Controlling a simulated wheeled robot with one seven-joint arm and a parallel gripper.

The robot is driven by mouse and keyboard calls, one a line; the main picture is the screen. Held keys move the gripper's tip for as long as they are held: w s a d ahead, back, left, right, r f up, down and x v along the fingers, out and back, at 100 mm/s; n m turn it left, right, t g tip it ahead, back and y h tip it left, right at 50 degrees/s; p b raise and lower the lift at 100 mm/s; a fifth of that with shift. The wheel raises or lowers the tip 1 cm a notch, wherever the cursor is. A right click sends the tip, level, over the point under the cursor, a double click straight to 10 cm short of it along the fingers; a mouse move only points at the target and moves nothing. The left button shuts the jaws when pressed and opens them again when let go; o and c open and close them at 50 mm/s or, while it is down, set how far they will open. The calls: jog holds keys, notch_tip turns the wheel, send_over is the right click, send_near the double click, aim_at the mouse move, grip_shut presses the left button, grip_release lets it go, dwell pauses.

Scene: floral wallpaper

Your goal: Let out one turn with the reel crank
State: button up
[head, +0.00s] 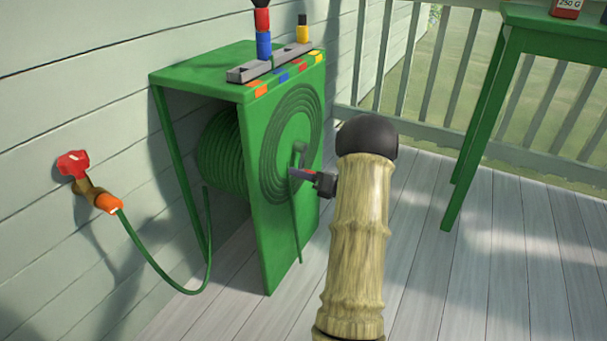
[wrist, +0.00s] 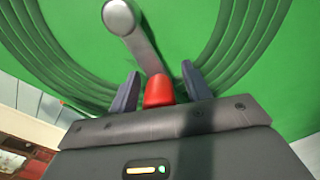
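The green hose reel box (head: 275,225) stands on the deck, with the coiled green hose (head: 222,150) inside it. The reel crank (head: 299,150) is on its right side panel. In the wrist view the grey crank arm (wrist: 143,48) runs from a round hub down to a red handle (wrist: 158,92). My gripper (head: 303,174) is at the crank. In the wrist view the handle lies between the two dark fingers of my gripper (wrist: 160,88), with a narrow gap on each side. The far end of the handle is hidden behind the gripper body.
A red tap (head: 73,164) on the left wall feeds a hose with an orange connector (head: 108,203). A grey holder (head: 262,65) with coloured fittings sits on the box. A green table (head: 510,60) stands at the right by the railing. The deck between is clear.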

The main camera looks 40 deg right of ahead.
jog(key=shift+s, duration=0.1)
jog(key=p+v, duration=0.7)
jog(key=v, duration=1)
jog(key=shift+p, duration=0.35)
